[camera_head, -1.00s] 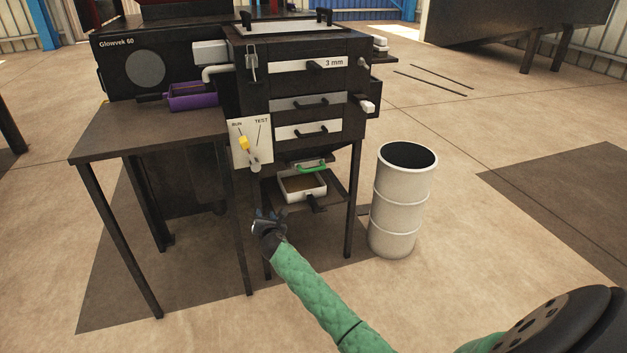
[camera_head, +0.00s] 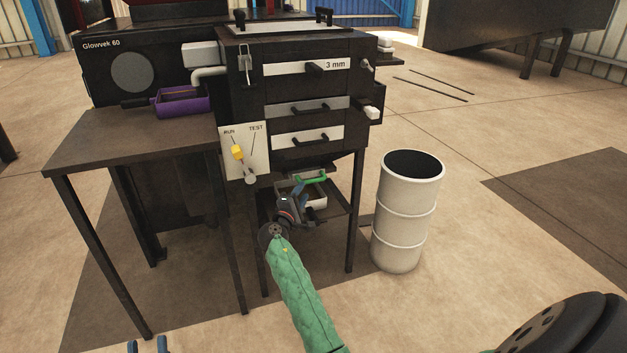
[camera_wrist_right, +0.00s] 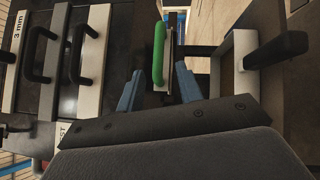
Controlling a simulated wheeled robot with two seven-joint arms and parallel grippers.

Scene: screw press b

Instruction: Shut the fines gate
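The fines gate's green handle (camera_head: 311,179) is under the dark sieve housing, above a white tray (camera_head: 317,202). My right gripper (camera_head: 292,198) is just in front of it, partly covering the tray. In the right wrist view the green handle (camera_wrist_right: 158,52) appears between the two blue fingers (camera_wrist_right: 158,88), which are spread apart. Contact with the handle cannot be told. A pale plate edge shows beside the handle; how far the gate is open is unclear.
Drawers with black handles (camera_head: 303,140) are stacked above the gate. A side table (camera_head: 140,135) holds a purple tray (camera_head: 182,104). A white barrel (camera_head: 406,215) stands right. The tray's black handle (camera_wrist_right: 275,50) is close by.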

